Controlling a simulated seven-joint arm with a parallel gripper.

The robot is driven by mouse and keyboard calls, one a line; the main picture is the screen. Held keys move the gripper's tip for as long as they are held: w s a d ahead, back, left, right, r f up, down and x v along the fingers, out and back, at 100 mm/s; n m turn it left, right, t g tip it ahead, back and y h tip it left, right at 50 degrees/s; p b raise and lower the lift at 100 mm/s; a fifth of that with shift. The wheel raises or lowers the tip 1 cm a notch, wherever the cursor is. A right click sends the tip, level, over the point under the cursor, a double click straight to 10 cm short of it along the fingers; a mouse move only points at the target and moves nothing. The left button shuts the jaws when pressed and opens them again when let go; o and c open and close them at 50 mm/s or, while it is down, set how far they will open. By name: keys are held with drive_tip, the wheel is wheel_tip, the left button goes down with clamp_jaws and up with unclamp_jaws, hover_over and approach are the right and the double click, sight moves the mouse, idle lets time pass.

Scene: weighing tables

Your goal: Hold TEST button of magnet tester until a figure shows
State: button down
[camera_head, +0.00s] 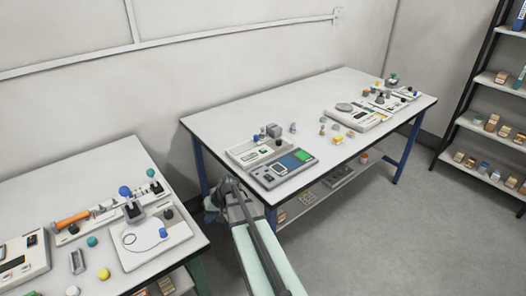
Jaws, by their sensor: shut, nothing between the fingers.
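No label is readable, so I cannot tell for certain which device is the magnet tester. The nearest device to my arm's end is a grey unit (267,180) with a blue panel, a green pad and a small white-framed part, at the right table's near left corner. A low beige unit (238,154) with small knobs sits just behind it. No TEST button or figure can be made out. My gripper (226,188) is small and dark at the far end of my arm, just left of the right table's near corner. It looks shut and empty, apart from the devices; its fingertips are hard to make out.
The right table (230,118) also bears loose coloured pieces and a beige scale (368,125). The left table (75,177) holds an orange-handled tool (72,219), a white plate device (178,234) and a display unit (36,268). A gap separates the tables. A shelf rack (478,130) stands right.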

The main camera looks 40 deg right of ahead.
drive_tip(key=w+d+r+m+t, duration=0.1)
drive_tip(key=w+d+r+t, duration=0.1)
drive_tip(key=w+d+r, duration=0.35)
wheel_tip(320, 180, up, 23)
drive_tip(key=m+t+h, duration=0.3)
drive_tip(key=t, duration=0.1)
hover_over(265, 151)
drive_tip(key=shift+f, duration=4.4)
drive_tip(key=shift+f, duration=0.8)
